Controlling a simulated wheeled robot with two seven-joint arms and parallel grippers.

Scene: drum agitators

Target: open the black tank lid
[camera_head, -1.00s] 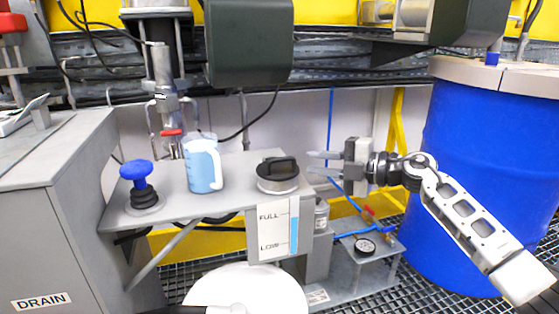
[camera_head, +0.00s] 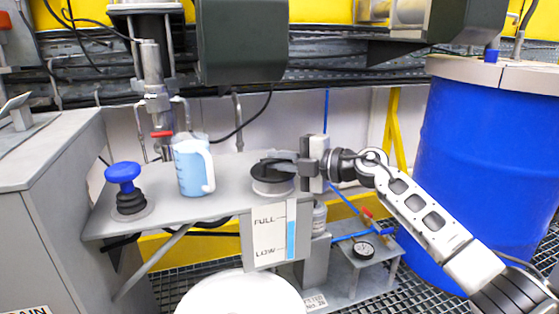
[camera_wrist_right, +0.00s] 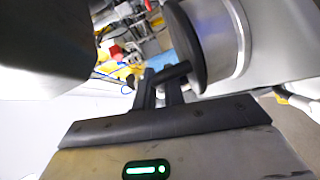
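The black tank lid (camera_head: 268,168) with its raised handle sits on a short silver tank neck (camera_head: 272,188) on the grey shelf. In the right wrist view the lid (camera_wrist_right: 184,45) shows side-on, with its handle (camera_wrist_right: 172,73) reaching in between the finger area. My right gripper (camera_head: 284,161) comes in from the right, its fingertips at the lid handle. The fingers hide part of the handle. I cannot tell whether they are closed on it. My left gripper is not in view.
A blue measuring jug (camera_head: 194,168) and a blue knob (camera_head: 123,175) stand on the shelf (camera_head: 228,166) left of the lid. A level gauge (camera_head: 272,232) hangs at the shelf front. A large blue drum (camera_head: 478,160) stands at the right.

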